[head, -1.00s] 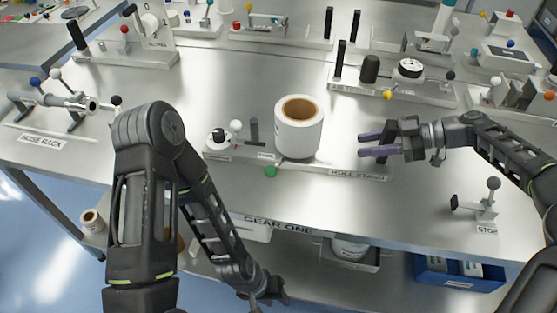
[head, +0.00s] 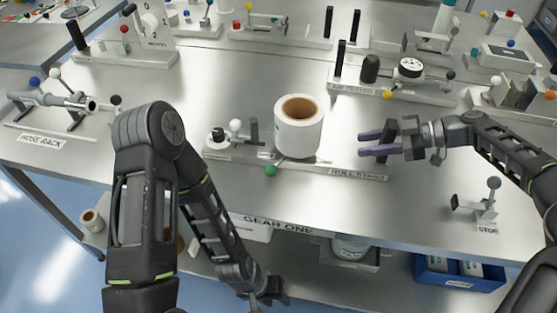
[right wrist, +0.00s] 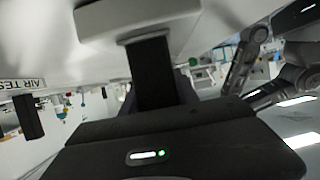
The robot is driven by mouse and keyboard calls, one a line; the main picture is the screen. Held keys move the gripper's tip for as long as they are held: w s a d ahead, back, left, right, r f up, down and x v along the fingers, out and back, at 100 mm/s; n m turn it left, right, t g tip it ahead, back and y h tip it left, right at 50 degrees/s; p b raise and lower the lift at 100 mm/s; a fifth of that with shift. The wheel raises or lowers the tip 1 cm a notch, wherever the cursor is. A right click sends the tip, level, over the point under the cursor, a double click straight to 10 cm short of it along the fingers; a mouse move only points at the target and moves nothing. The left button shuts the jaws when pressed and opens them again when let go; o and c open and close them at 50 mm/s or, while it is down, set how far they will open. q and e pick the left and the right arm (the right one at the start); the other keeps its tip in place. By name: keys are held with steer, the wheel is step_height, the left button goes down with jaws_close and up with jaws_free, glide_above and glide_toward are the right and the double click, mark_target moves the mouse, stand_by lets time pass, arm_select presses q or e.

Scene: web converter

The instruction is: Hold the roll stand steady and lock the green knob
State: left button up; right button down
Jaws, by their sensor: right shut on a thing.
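The roll stand (head: 315,165) is a pale base on the steel bench, with a white roll (head: 299,130) standing on it. The green knob (head: 270,171) is at the stand's front edge, left of the roll. My right gripper (head: 370,144) is at the stand's right end, shut on its dark handle. In the right wrist view the black handle (right wrist: 150,72) rises from a pale base (right wrist: 135,17). My left gripper (head: 258,303) hangs low in front of the bench, apart from the knob. Its fingers are cut off by the bottom edge, so I cannot tell its opening.
A hose rack (head: 55,110) lies at the left, and a small stop fixture (head: 487,205) stands at the right front. Other fixtures line the back. A blue bin (head: 450,275) is on the lower shelf.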

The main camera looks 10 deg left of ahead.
steer(key=shift+s+f+b, duration=0.1)
steer(key=shift+f+b, duration=0.3)
steer(key=shift+b, duration=0.3)
